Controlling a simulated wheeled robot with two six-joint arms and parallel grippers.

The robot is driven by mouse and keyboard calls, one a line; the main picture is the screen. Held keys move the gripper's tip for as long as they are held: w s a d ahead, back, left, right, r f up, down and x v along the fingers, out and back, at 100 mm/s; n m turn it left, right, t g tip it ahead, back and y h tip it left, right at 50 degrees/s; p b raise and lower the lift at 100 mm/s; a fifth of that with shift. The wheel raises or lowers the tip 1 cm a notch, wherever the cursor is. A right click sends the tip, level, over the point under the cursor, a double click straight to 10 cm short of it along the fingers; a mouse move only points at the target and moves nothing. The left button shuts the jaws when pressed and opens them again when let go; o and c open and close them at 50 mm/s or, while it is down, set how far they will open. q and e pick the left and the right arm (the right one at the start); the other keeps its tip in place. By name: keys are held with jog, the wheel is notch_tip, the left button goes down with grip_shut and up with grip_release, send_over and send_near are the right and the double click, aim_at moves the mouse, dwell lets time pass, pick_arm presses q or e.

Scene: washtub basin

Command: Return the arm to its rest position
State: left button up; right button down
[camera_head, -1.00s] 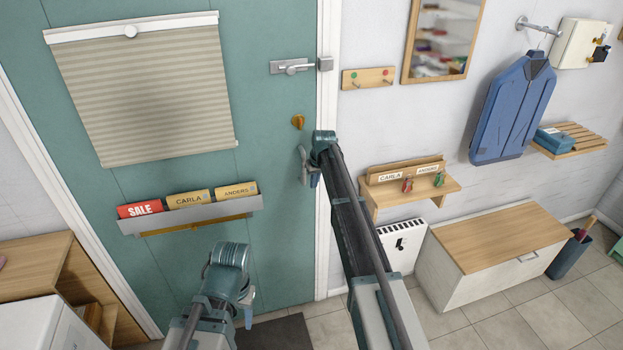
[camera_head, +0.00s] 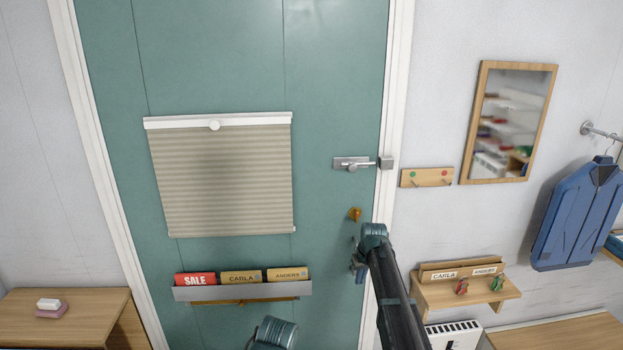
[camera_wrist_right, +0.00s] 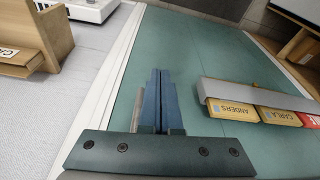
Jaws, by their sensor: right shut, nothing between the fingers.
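My right arm (camera_head: 395,295) reaches up from the bottom in the head view, in front of the teal door's (camera_head: 335,60) right side. My right gripper (camera_head: 357,266) is partly hidden by the arm, below the brass knob (camera_head: 355,214). In the right wrist view its two dark blue fingers (camera_wrist_right: 162,98) are together, with nothing between them. The teal door (camera_wrist_right: 190,48) lies beyond them. Only a rounded joint of my left arm (camera_head: 274,333) shows at the bottom edge; its gripper is out of frame.
A grey door rack (camera_head: 240,292) holds SALE, CARLA and ANDERS cards. Above it hangs a pleated blind (camera_head: 222,185). A wooden shelf (camera_head: 465,292) with small figures is right of my right arm. A wooden cabinet (camera_head: 90,305) stands at left.

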jog(key=s+a+f+g+b, duration=0.1)
jog(key=s+a, duration=0.4)
jog(key=s, duration=0.7)
jog(key=s+a+f+n+g+h+b, duration=0.1)
jog(key=s+a+f+b, duration=0.2)
jog(key=s, duration=1)
jog(key=s+a+f+n+g+h+b, duration=0.1)
jog(key=s+a+f+b, duration=0.1)
jog(key=s+a, duration=0.5)
jog(key=s+f, duration=0.1)
jog(key=s, duration=0.4)
jog(key=shift+s, duration=0.4)
